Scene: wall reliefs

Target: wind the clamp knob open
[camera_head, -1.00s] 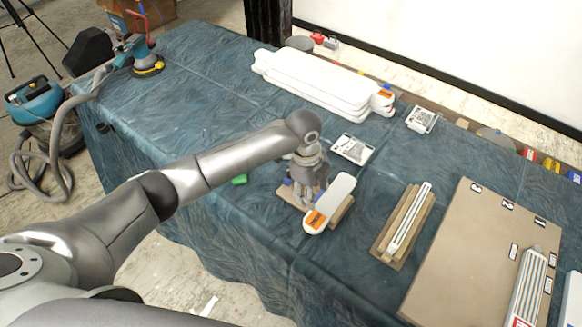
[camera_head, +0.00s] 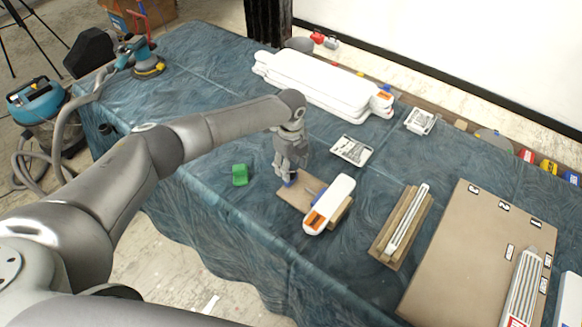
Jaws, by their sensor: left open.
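A small wooden clamp board (camera_head: 295,197) lies on the blue cloth, with a metal rod (camera_head: 313,192) on it. A small blue part, perhaps the clamp knob (camera_head: 289,181), shows at its left end, right under my gripper's fingertips. A white relief piece with an orange label (camera_head: 330,205) rests at the board's right end, by a wooden block. My left gripper (camera_head: 288,174) is open and points down over the board's left end. Its fingers partly hide the blue part, and I cannot tell whether they touch it. My right gripper is not in view.
A green block (camera_head: 240,175) lies left of the clamp. A label card (camera_head: 352,150) lies behind it. A wooden jig with white strips (camera_head: 403,225) and a brown board (camera_head: 475,260) are to the right. White pieces (camera_head: 320,82) are stacked at the back.

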